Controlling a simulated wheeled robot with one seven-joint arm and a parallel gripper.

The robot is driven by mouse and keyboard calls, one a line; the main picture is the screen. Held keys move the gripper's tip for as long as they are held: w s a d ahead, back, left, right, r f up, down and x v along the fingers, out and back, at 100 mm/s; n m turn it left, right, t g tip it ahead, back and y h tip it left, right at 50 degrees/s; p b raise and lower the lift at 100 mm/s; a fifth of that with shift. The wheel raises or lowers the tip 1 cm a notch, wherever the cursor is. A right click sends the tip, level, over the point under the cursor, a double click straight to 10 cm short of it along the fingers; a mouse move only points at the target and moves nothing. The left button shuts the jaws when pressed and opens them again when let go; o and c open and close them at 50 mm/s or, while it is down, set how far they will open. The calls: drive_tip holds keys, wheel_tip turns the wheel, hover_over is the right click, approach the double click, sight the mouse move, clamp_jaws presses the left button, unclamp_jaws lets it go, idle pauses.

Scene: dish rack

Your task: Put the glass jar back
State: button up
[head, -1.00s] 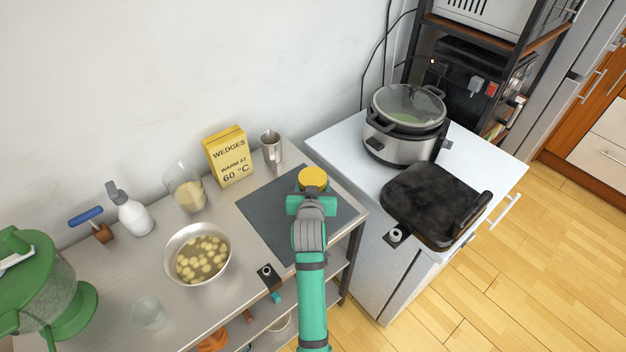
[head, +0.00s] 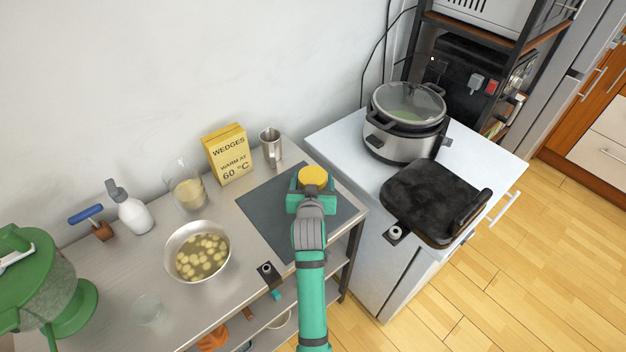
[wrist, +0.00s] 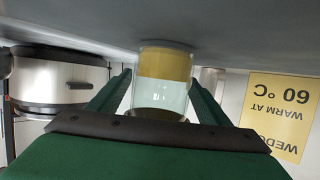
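The glass jar (head: 313,177) stands on the dark grey mat at the right end of the steel counter. From above it shows a round yellow top or contents. In the wrist view, which is upside down, the jar (wrist: 162,85) has a yellow band by the mat and clear glass beyond. My gripper (head: 312,186) is low over the mat, with one green finger on each side of the jar.
A yellow wedges box (head: 228,156), metal cup (head: 270,146) and glass jug (head: 187,191) stand behind and left. A bowl of potatoes (head: 200,252) is left of the mat (head: 270,222). A slow cooker (head: 403,135) and black grill (head: 432,200) occupy the white cabinet at right.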

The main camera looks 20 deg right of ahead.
drive_tip(key=shift+s, duration=0.1)
drive_tip(key=v, duration=1)
drive_tip(key=shift+s+a+r, duration=0.15)
drive_tip(key=shift+s, duration=0.05)
idle(0.5)
